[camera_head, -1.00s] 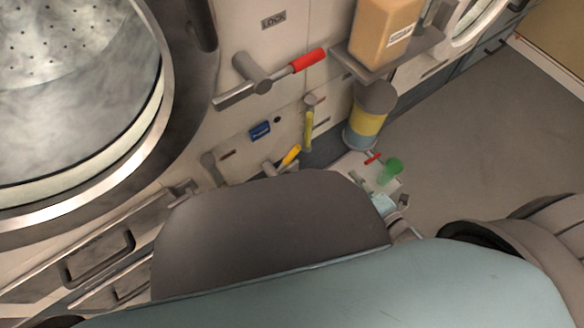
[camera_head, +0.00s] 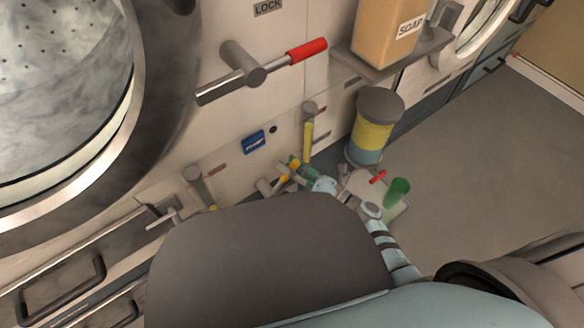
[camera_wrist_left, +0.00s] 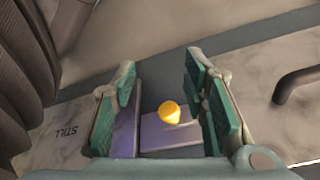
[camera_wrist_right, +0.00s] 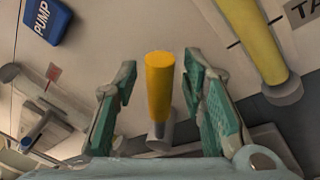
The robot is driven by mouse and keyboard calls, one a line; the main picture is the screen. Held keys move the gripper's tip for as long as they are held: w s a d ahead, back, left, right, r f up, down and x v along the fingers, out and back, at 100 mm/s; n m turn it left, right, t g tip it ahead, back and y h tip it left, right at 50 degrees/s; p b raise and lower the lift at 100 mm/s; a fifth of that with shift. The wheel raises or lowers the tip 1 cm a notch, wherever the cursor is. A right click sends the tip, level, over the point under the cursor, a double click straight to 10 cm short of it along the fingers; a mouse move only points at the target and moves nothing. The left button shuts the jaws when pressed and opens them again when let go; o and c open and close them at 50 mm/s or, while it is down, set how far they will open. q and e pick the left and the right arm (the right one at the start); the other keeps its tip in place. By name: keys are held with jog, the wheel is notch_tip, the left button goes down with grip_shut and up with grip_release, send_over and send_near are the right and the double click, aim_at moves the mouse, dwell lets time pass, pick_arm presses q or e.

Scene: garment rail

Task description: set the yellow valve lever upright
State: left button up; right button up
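A short yellow lever (camera_head: 285,178) on a grey pivot sits low on the machine front and tilts to the right in the head view. My right gripper (camera_head: 301,171) is at it, open. In the right wrist view the yellow lever (camera_wrist_right: 160,85) stands between the open fingers, with a gap on both sides. I cannot tell which lever is the valve's.
A red-handled lever (camera_head: 306,51) sits above. A blue PUMP plate (camera_head: 253,141) is to the left. A yellow-banded canister (camera_head: 371,128), soap bottle (camera_head: 388,35) and green cup (camera_head: 397,192) are to the right. My grey body hides the lower middle. Floor at right is clear.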

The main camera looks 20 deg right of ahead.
grip_shut()
jog(key=shift+d, duration=0.1)
jog(key=shift+r, duration=0.1)
